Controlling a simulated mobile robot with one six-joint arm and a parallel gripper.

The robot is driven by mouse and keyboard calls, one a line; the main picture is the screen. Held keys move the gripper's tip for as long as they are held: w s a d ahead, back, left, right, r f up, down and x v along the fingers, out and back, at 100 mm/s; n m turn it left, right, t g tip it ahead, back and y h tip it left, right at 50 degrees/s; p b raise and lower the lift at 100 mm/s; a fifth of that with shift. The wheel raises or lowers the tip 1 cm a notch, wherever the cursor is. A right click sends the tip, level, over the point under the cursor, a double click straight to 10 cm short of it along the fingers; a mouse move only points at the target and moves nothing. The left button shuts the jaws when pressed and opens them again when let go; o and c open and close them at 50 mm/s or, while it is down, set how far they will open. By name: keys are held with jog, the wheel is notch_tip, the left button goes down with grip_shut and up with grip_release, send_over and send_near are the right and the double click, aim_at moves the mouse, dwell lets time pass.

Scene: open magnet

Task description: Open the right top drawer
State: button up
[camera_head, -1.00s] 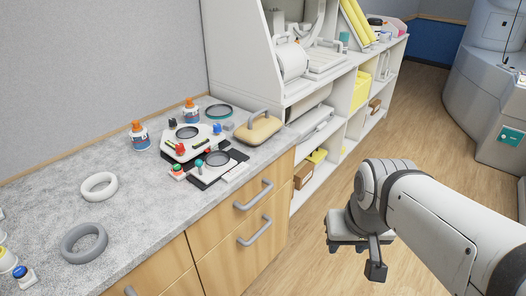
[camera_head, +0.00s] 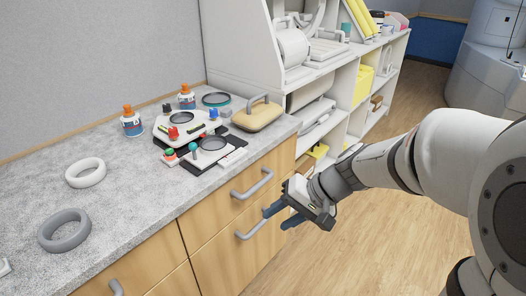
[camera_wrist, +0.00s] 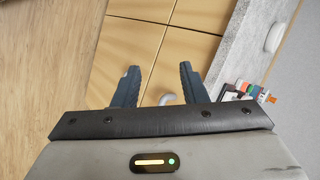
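The right top drawer (camera_head: 228,200) is a shut wooden front under the grey counter, with a grey bar handle (camera_head: 252,184). Below it is another shut drawer (camera_head: 230,258) with a similar handle (camera_head: 254,226). My gripper (camera_head: 276,217) is open and empty in front of these fronts, its blue-grey fingers pointing at them, right of and slightly below the top handle in the head view. In the wrist view my open fingers (camera_wrist: 158,84) are spread, with part of a grey handle (camera_wrist: 168,99) showing between them; which handle it is I cannot tell.
The counter (camera_head: 130,190) holds a white ring (camera_head: 86,173), a grey ring (camera_head: 64,231), glue bottles (camera_head: 132,122), a device with coloured knobs and a tan block with a handle (camera_head: 257,116). White shelves (camera_head: 345,105) stand beyond. The floor (camera_head: 400,240) is clear.

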jog(key=w+a+f+m+t+y+b, duration=0.4)
jog(key=w+f, duration=0.4)
jog(key=w, duration=0.4)
jog(key=m+t+b, duration=0.2)
jog(key=t+b, duration=0.3)
send_near(260, 187)
jog(key=r+x, duration=0.1)
jog(key=x, duration=0.2)
jog(key=shift+w+a+f+m, duration=0.35)
jog(key=shift+w+f, duration=0.15)
jog(key=shift+f, duration=0.2)
jog(key=x, duration=0.6)
jog(key=shift+w+a, duration=0.2)
jog(key=shift+a, duration=0.2)
jog(key=shift+c, duration=0.2)
grip_shut()
